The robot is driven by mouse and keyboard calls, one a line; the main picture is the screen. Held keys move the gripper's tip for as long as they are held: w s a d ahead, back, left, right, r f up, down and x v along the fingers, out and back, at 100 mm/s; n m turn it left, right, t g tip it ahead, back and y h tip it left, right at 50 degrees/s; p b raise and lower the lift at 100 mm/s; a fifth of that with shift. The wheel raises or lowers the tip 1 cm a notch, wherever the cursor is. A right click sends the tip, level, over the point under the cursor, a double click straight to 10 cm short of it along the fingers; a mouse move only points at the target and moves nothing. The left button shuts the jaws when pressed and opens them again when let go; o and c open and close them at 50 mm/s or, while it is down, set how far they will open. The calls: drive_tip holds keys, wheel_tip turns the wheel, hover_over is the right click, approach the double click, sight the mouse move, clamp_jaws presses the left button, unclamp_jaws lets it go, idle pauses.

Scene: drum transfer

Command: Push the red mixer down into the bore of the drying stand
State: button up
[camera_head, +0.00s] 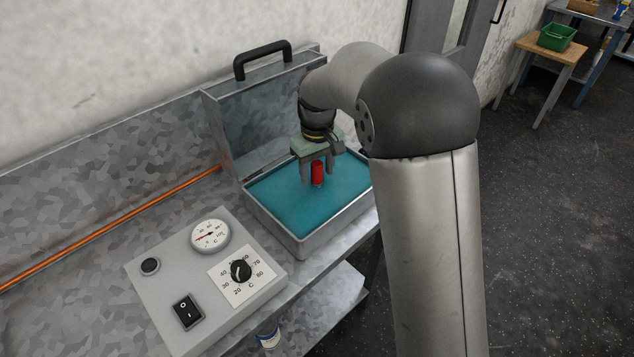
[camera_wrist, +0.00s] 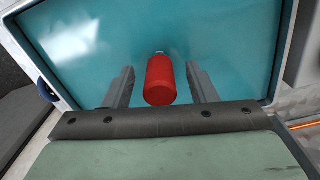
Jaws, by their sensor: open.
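The red mixer (camera_head: 317,171), a small red cylinder, stands at the teal surface inside an open metal case (camera_head: 302,247). In the wrist view the red mixer (camera_wrist: 160,80) shows from above, with a small pale piece at its far end. My gripper (camera_head: 318,176) is over the case with its fingers pointing down, one on each side of the mixer. In the wrist view the fingers of my gripper (camera_wrist: 159,70) are open, with a gap on both sides of the red cylinder. I cannot make out a drying stand or its bore.
The case's raised lid (camera_head: 262,95) with a black handle stands behind, near the wall. A grey control box (camera_head: 207,285) with a gauge, knob and switch sits at the front left. An orange pipe (camera_head: 110,229) runs along the bench's back.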

drive_tip(key=shift+r, duration=0.1)
clamp_jaws()
